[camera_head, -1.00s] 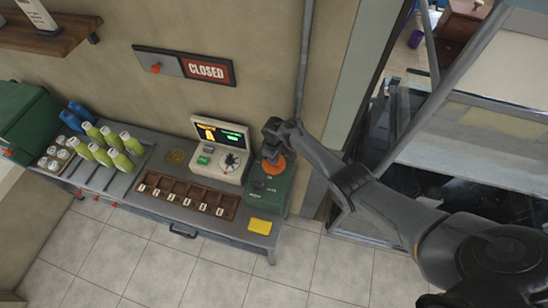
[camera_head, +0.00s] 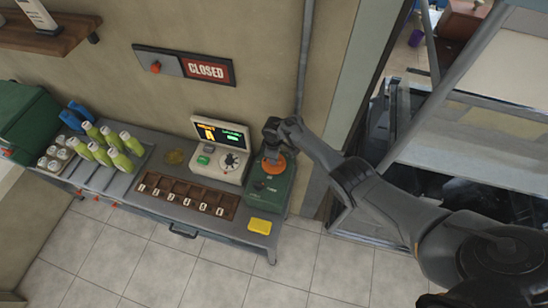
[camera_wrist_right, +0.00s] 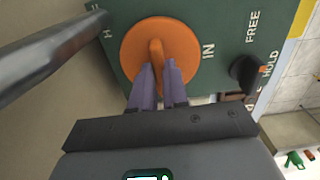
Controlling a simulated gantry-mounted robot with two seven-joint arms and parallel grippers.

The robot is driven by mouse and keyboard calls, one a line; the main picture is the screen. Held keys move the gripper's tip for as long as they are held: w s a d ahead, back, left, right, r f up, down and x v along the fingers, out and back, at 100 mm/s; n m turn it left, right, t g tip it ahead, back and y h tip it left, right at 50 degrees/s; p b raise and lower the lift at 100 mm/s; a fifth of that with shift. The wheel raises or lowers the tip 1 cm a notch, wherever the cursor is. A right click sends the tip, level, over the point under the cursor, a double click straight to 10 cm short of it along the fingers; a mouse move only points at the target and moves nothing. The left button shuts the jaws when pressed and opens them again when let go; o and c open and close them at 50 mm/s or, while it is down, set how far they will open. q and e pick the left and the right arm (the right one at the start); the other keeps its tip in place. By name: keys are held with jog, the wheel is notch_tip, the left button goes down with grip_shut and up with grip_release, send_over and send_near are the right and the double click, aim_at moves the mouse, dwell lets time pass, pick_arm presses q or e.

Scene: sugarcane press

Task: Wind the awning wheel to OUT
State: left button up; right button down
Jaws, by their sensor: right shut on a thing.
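The orange awning wheel (camera_head: 275,168) is a round disc on top of a green box (camera_head: 262,196) at the right end of the counter. In the right wrist view the wheel (camera_wrist_right: 130,52) has a raised orange bar across it. My right gripper (camera_head: 272,152) comes down on the wheel from above. In the wrist view its purple fingers (camera_wrist_right: 158,75) are shut on the bar, one on each side. The word IN is printed right of the wheel there; an OUT mark is not readable. My left gripper is not in view.
A black knob (camera_wrist_right: 243,72) sits beside FREE and HOLD labels on the box. Left of the box stand a console with a lit screen (camera_head: 220,132) and a compartment tray (camera_head: 188,192). A yellow block (camera_head: 259,226) lies at the counter's front. A CLOSED sign (camera_head: 207,70) hangs above.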

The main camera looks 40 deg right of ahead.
jog(key=c, duration=1.1)
grip_release()
jog(key=shift+c, duration=0.2)
jog(key=shift+r, duration=0.3)
notch_tip(320, 180, up, 10)
jog(key=p, duration=0.3)
jog(key=shift+p, duration=0.4)
